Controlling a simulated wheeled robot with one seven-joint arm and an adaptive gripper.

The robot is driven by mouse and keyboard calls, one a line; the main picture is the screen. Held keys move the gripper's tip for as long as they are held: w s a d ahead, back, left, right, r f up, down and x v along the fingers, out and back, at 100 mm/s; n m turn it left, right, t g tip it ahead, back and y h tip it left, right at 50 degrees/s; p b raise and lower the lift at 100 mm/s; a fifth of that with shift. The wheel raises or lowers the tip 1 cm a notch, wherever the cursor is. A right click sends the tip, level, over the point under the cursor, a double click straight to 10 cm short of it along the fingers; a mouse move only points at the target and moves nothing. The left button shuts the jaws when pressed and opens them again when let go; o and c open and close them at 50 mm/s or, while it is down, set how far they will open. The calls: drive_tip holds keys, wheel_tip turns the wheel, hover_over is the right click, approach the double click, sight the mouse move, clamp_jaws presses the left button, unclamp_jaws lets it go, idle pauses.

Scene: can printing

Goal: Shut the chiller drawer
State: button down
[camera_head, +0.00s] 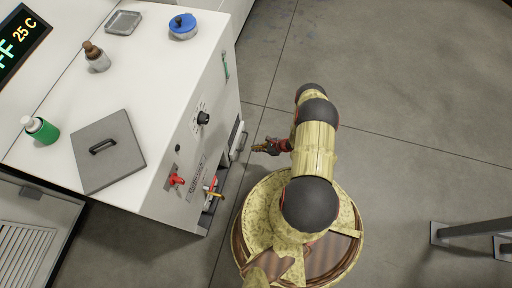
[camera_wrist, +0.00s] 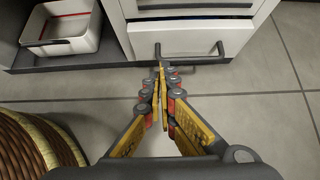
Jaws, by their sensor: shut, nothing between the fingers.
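The chiller drawer (camera_head: 238,140) is a low white drawer on the side of the white cabinet, and it stands out a little from that side in the head view. In the wrist view its white front (camera_wrist: 190,40) carries a dark bar handle (camera_wrist: 205,60). My gripper (camera_head: 258,148) is beside the drawer, on its outer side. In the wrist view my gripper (camera_wrist: 161,68) is shut and empty, its fingertips overlapping the handle's left end. I cannot tell whether they touch it. The drawer's inside is hidden.
The white cabinet (camera_head: 160,185) has a red tap (camera_head: 176,179) and a black knob (camera_head: 203,118). An open bay left of the drawer holds a white tray (camera_wrist: 72,47). Clear grey floor (camera_head: 380,120) lies to the right. A metal frame (camera_head: 470,230) stands at lower right.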

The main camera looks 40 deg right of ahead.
sight(242, 150)
drive_tip(key=shift+w+a+f+b, duration=0.55)
drive_tip(key=shift+w+a+f, duration=0.3)
drive_tip(key=shift+w, duration=0.3)
drive_tip(key=shift+w+a+f+b, duration=0.6)
drive_tip(key=shift+w+a, duration=0.35)
drive_tip(key=shift+w, duration=0.25)
drive_tip(key=shift+w+a+f+b, duration=0.55)
drive_tip(key=shift+w+a+f, duration=0.3)
drive_tip(key=shift+w, duration=0.3)
drive_tip(key=shift+r, duration=0.1)
